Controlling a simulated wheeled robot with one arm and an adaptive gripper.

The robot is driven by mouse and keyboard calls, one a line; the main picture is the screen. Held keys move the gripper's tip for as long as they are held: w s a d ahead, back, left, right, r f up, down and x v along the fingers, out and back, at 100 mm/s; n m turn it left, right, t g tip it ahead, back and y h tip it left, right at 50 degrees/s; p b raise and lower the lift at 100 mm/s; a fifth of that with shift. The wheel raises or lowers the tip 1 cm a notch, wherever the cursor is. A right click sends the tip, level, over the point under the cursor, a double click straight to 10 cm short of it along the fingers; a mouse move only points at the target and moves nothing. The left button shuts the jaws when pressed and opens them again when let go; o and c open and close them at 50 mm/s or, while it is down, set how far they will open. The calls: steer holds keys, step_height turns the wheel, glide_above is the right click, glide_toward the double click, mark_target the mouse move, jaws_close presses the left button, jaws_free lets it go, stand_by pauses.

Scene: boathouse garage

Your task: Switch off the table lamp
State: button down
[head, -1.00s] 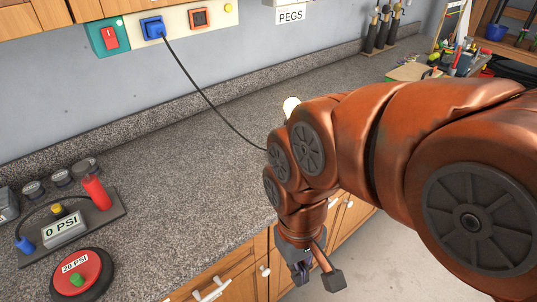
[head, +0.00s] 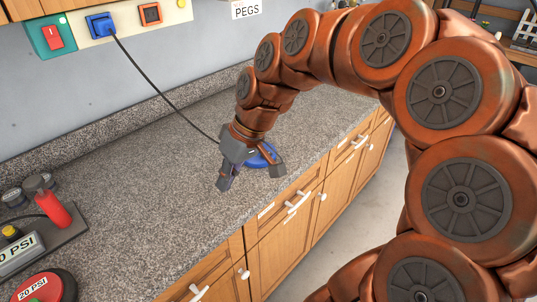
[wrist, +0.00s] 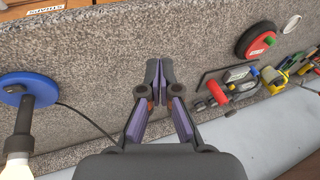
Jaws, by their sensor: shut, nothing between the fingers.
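The table lamp shows at the left edge of the wrist view, with a round blue base (wrist: 28,90), a dark stem and a bright, lit-looking bulb (wrist: 17,160). In the head view its blue base (head: 262,157) is on the grey counter, partly hidden behind my gripper; the bulb is hidden by my arm. A dark cord (head: 165,90) runs from the lamp up to a blue plug (head: 100,27) in the wall strip. My gripper (head: 223,186) is shut and empty, pointing down over the counter in front of the lamp. Its fingers (wrist: 158,68) meet in the wrist view.
A green plate with a red rocker switch (head: 53,37) and an orange-framed socket (head: 150,14) are on the wall. A red button labelled 20 PSI (head: 42,290) and a tray with a red cylinder (head: 52,210) stand at left. The counter's middle (head: 140,190) is clear.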

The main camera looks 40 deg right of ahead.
steer(key=w+d+f+m+t+b, duration=0.1)
steer(key=w+d+t, duration=0.2)
steer(key=d, duration=1.1)
steer(key=w+d+f+m+t+b, duration=0.1)
steer(key=w+d+f+t+b, duration=0.1)
steer(key=w+d, duration=0.6)
steer(key=d+t, duration=0.1)
steer(key=d, duration=0.5)
steer(key=shift+f+t, duration=0.15)
steer(key=shift+t, duration=0.15)
steer(key=shift+w, duration=0.15)
steer(key=shift+y, duration=0.3)
steer(key=p+x, duration=0.3)
steer(key=x, duration=0.7)
steer(key=f, duration=0.1)
steer(key=f+p, duration=0.1)
steer(key=f, duration=0.1)
steer(key=shift+a, duration=0.35)
steer(key=shift+s+a+f+p, duration=0.25)
steer(key=shift+f+p, duration=0.1)
steer(key=shift+f, duration=0.15)
